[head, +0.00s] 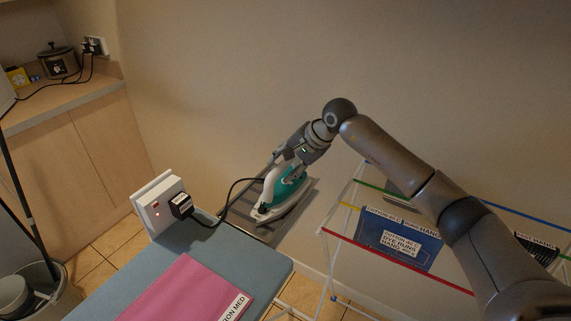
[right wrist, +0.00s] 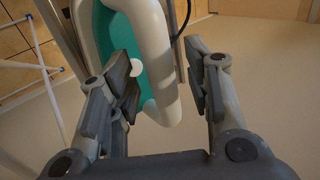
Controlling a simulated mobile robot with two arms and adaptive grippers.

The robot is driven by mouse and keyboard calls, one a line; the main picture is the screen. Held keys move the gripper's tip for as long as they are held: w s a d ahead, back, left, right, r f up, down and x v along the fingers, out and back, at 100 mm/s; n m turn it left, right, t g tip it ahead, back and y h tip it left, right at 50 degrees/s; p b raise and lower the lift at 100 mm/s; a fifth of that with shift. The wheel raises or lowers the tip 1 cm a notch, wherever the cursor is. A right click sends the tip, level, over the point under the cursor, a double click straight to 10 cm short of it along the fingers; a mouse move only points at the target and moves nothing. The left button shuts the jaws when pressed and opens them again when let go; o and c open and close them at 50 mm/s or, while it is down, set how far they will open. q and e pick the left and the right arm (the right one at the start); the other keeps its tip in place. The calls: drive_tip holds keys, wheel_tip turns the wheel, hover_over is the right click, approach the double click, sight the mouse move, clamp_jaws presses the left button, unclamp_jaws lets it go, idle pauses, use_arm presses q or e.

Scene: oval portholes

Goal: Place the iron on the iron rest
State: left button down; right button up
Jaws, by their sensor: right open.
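The iron (head: 284,192), white and teal with a dark cord, sits tilted on the grey slatted iron rest (head: 238,207) at the far end of the ironing board. My right gripper (head: 287,157) is at the upper end of the iron, by its handle. In the right wrist view the white handle (right wrist: 158,60) of the iron lies between the open fingers of my right gripper (right wrist: 160,85). A gap shows on the handle's right side; contact on the left is unclear. My left gripper is in neither view.
The blue ironing board (head: 110,285) holds a pink cloth (head: 185,290). A white socket box (head: 160,205) with a black plug stands at its edge. A drying rack (head: 345,240) with labelled cloths is at right. A counter (head: 65,100) with a pot is at far left.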

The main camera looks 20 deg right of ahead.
drive_tip(key=b+v, duration=0.2)
drive_tip(key=v, duration=1)
idle(1.9)
